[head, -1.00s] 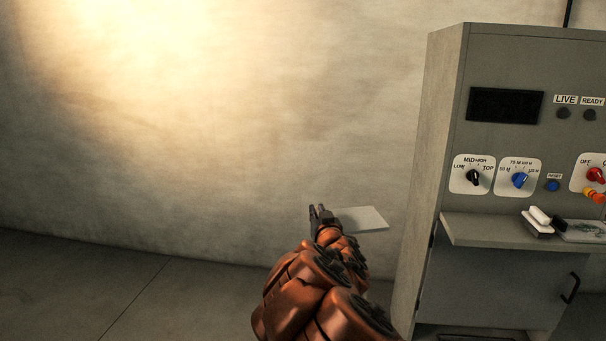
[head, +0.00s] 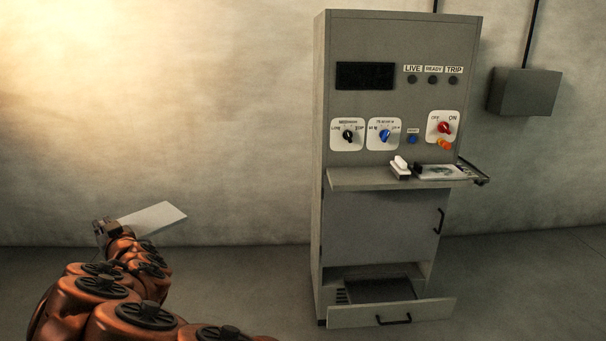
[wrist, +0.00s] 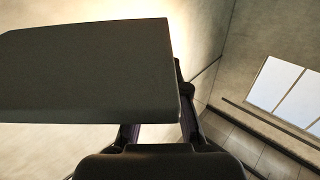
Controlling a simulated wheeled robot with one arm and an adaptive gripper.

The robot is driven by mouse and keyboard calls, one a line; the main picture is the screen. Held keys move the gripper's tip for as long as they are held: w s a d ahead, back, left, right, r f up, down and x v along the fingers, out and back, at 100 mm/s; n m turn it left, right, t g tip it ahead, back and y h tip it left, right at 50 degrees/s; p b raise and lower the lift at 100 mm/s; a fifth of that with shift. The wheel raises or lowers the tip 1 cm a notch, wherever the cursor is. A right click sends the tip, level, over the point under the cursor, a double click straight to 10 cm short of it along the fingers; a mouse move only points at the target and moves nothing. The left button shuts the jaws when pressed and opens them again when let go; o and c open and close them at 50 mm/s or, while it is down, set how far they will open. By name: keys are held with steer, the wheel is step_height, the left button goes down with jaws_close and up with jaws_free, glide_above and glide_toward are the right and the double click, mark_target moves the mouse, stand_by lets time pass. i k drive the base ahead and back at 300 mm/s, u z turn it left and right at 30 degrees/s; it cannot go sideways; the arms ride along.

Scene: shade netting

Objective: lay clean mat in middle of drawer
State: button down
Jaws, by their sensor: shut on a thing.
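A flat pale rectangular mat (head: 154,218) is held out from my gripper (head: 104,226) at the left of the head view. My gripper is shut on the mat near one edge. In the wrist view the mat (wrist: 90,72) looks dark and fills the upper left, with the fingers (wrist: 160,135) at its lower edge. The drawer (head: 391,312) is pulled out at the bottom of the grey cabinet, right of my gripper and lower. A dark surface shows inside it; the front panel hides part of the inside.
The grey cabinet (head: 345,50) has knobs and a shelf (head: 350,179) jutting out above the drawer. A white-and-dark block (head: 400,168) and a tray (head: 440,172) stand on the shelf. A closed door (head: 370,225) is below it. A wall box (head: 524,92) hangs at right. Floor between arm and cabinet is clear.

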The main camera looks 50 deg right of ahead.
mark_target(381, 294)
steer(key=z, duration=0.5)
steer(key=i, duration=0.95)
steer(key=z, duration=0.35)
